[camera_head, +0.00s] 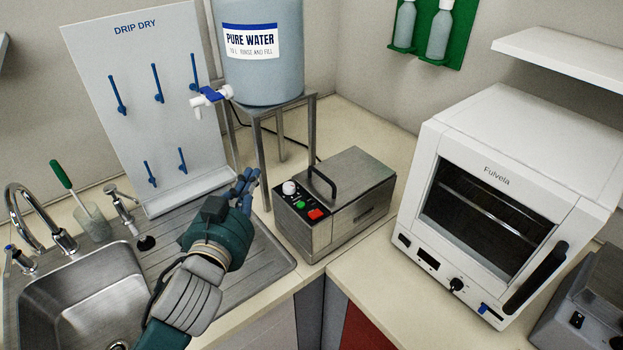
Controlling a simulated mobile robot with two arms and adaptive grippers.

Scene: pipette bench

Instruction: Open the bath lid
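The metal bath (340,228) stands on the counter corner in the middle of the view. Its flat lid (352,182) is down and carries a black arched handle (322,181) near its left side. The bath's front panel has a white knob, a green button and a red switch. My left gripper (250,180) is over the right side of the sink's drainboard, left of the bath and apart from the handle. Its blue fingers point up and right. They overlap in this view, so their opening is unclear. My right gripper is out of view.
A water tank (262,75) on a metal stand (258,150) rises behind and left of the bath, with its tap facing left. A white oven (505,190) stands right of the bath. A sink (85,300) and drip-dry board (135,60) are at left.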

